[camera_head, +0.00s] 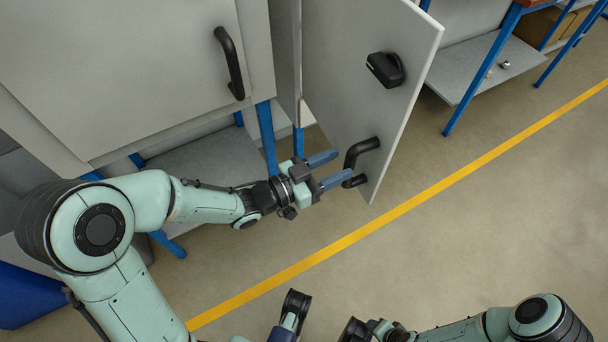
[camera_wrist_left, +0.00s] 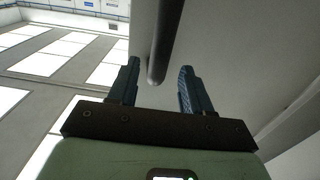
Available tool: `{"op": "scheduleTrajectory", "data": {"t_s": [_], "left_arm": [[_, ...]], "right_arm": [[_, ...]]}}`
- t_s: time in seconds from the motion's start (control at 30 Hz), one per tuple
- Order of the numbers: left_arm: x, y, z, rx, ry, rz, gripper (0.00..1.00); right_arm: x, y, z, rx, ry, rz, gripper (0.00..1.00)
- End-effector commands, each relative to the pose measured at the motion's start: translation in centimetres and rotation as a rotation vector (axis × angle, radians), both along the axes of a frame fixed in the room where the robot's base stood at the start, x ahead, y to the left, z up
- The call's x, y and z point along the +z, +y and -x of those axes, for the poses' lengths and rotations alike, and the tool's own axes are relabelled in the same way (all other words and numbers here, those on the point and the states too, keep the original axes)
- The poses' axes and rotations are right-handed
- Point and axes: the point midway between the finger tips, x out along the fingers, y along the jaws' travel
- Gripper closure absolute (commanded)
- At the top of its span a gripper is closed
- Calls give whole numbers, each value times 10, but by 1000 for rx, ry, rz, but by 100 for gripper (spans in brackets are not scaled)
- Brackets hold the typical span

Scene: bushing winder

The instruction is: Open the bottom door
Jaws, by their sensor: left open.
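A larger grey panel (camera_head: 110,70) with a black handle (camera_head: 230,62) is at the upper left. Blue-legged shelving (camera_head: 490,65) stands at the upper right. The floor (camera_head: 480,220) right of the door is clear, crossed by a yellow line (camera_head: 440,188).

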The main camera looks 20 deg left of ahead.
Motion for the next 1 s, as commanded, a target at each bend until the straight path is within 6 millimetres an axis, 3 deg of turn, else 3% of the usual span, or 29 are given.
{"op": "scheduleTrajectory", "data": {"t_s": [0.27, 0.4, 1.0], "left_arm": [[1, 41, 52, 6, 2, -1, 51], [-2, 50, 64, 3, -1, -2, 51], [0, 55, 73, 0, 1, 0, 51]], "right_arm": [[12, 7, 14, 15, 35, -18, 47], [-3, 0, 0, 0, 1, 0, 47], [-7, -5, -10, -10, -25, 13, 47]]}}
